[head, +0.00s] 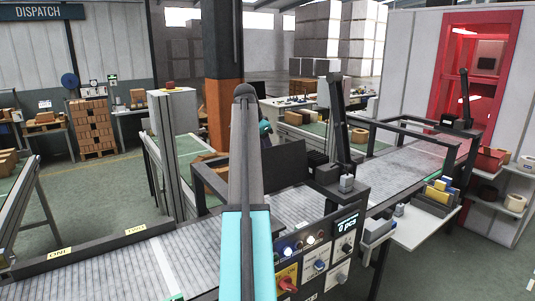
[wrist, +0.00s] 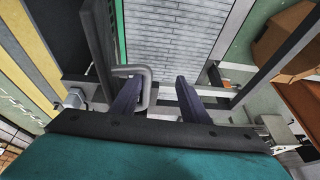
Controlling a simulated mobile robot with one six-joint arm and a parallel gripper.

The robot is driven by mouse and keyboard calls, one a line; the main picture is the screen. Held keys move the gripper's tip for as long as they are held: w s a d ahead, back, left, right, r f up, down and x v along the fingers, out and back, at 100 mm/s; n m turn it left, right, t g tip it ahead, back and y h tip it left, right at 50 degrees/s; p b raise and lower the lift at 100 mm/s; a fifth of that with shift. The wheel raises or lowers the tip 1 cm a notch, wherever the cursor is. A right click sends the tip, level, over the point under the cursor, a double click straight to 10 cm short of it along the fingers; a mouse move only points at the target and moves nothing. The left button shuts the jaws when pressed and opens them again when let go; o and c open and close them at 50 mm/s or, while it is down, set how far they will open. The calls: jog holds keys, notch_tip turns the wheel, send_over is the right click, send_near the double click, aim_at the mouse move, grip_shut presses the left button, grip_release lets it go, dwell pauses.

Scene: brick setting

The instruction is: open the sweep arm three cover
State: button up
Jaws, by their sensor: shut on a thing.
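The handle's upper end reaches left to a dark upright panel (wrist: 98,40), which may be the cover; the join is partly hidden by the left finger. In the head view my arm stands in front of the conveyor and hides the gripper and handle. Dark sweep-arm posts stand at the conveyor (head: 338,125) and farther back right (head: 465,95). I cannot tell which is number three.
The grey conveyor (head: 130,265) runs across the front and on to the back right. A control panel (head: 318,258) with knobs and a "0 pcs" display is close in front. A white side table (head: 425,230) with bins stands right.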

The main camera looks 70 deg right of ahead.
jog(key=b+v, duration=0.1)
jog(key=v, duration=1.2)
jog(key=shift+a+r+b, duration=0.2)
jog(key=shift+b, duration=0.1)
jog(key=shift+f, duration=0.1)
